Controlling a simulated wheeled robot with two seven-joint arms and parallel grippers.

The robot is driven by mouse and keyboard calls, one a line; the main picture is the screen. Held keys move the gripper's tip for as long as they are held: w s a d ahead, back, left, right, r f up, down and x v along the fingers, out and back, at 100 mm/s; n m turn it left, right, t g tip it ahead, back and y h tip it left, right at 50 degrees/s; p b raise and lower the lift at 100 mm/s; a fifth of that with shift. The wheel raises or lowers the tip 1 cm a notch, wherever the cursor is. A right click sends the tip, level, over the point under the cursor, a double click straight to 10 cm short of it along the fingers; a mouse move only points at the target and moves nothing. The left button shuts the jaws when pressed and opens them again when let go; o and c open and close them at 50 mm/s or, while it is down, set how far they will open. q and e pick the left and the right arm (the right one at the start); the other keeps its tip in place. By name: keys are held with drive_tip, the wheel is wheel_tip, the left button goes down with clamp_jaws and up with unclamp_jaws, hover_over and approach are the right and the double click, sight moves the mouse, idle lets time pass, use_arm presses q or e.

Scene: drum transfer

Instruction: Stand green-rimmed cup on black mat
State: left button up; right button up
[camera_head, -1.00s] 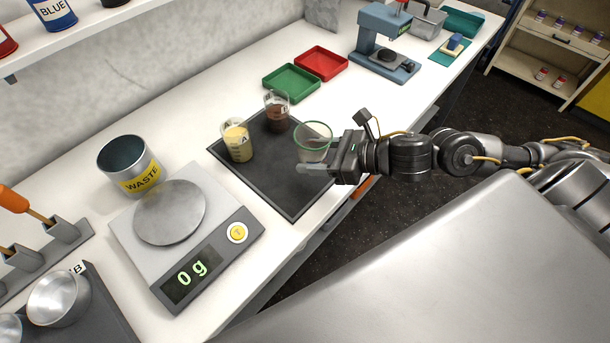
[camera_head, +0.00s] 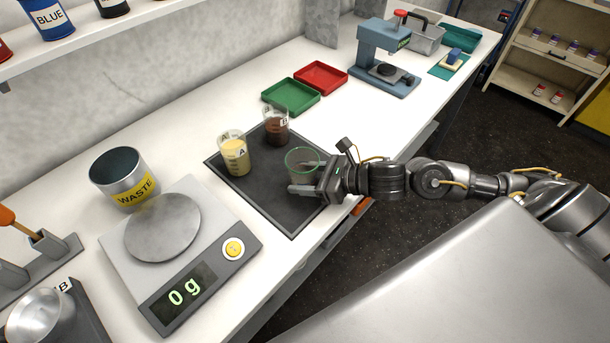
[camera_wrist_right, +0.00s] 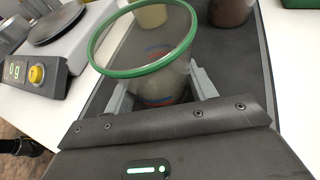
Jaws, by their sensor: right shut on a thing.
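The clear green-rimmed cup (camera_head: 301,164) is upright between the fingers of my right gripper (camera_head: 303,180), over the front right part of the black mat (camera_head: 265,205). In the right wrist view the cup's green rim (camera_wrist_right: 142,72) shows large, with the right gripper's fingers (camera_wrist_right: 160,92) shut on its sides. I cannot tell whether its base touches the mat. On the mat's far side stand cup A (camera_head: 235,156) with pale yellow contents and cup B (camera_head: 276,129) with dark brown contents. My left gripper is out of view.
A scale (camera_head: 205,275) reading 0 g stands left of the mat, beside a WASTE bin (camera_head: 125,180). Green (camera_head: 290,97) and red (camera_head: 320,77) trays lie behind the mat. A blue press (camera_head: 383,60) stands farther back. The mat's middle and front are bare.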

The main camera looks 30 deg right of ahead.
drive_tip(key=shift+f, duration=0.2)
drive_tip(key=o, duration=1)
drive_tip(key=shift+c, duration=0.2)
drive_tip(key=shift+r, duration=0.1)
drive_tip(key=shift+r, duration=0.15)
drive_tip(key=shift+s+d, duration=0.2)
drive_tip(key=b+v, duration=0.3)
drive_tip(key=v, duration=0.5)
drive_tip(key=shift+s+d, duration=0.1)
drive_tip(key=shift+s, duration=0.2)
drive_tip(key=shift+s+d+r+p, duration=0.3)
drive_tip(key=shift+r+p, duration=0.1)
drive_tip(key=shift+p, duration=0.15)
drive_tip(key=shift+p+v, duration=0.4)
drive_tip(key=shift+v, duration=0.5)
